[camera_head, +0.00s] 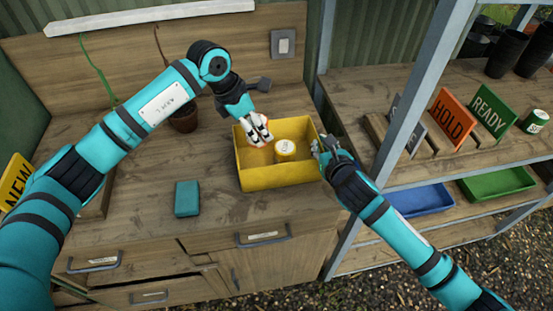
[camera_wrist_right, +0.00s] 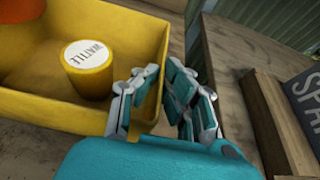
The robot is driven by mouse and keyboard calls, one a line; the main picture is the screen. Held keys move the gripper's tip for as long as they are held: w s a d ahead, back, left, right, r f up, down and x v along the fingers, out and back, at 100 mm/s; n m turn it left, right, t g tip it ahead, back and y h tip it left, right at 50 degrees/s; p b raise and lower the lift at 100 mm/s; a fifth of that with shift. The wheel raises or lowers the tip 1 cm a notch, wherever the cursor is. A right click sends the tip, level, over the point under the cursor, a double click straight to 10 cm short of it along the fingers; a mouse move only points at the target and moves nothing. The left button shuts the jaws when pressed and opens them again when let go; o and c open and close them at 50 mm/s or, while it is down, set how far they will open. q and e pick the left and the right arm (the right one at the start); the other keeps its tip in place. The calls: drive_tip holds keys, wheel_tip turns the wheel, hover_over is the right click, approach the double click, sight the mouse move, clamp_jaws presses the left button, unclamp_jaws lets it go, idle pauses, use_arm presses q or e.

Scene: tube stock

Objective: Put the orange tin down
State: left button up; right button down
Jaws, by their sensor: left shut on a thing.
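The orange tin (camera_head: 262,143) is mostly hidden under my left gripper (camera_head: 257,130), which is shut on it at the left part of the yellow box (camera_head: 268,180). Part of the orange tin also shows at the top left of the right wrist view (camera_wrist_right: 20,10). I cannot tell whether it touches the box floor. A yellow tin (camera_head: 285,151) with a white lid stands upright in the box; in the right wrist view (camera_wrist_right: 88,70) its lid reads WATTLE. My right gripper (camera_wrist_right: 162,75) is open, with its fingers on either side of the box's right wall.
A teal block (camera_head: 187,198) lies left of the box on the wooden bench (camera_head: 150,215). A plant pot (camera_head: 184,120) stands behind. The shelf at right holds HOLD (camera_head: 452,118) and READY (camera_head: 490,112) signs, a green-and-white tin (camera_head: 535,121), blue (camera_head: 420,200) and green trays (camera_head: 497,184).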

use_arm(q)
wheel_tip(320, 180, down, 10)
drive_tip(key=shift+r, duration=0.1)
idle(0.4)
drive_tip(key=o, duration=1.3)
drive_tip(key=shift+f, duration=0.2)
drive_tip(key=shift+c, duration=0.2)
drive_tip(key=v, duration=1.2)
drive_tip(key=shift+r, duration=0.15)
drive_tip(key=shift+s, duration=0.15)
use_arm(e)
drive_tip(key=c, duration=1.4)
unclamp_jaws()
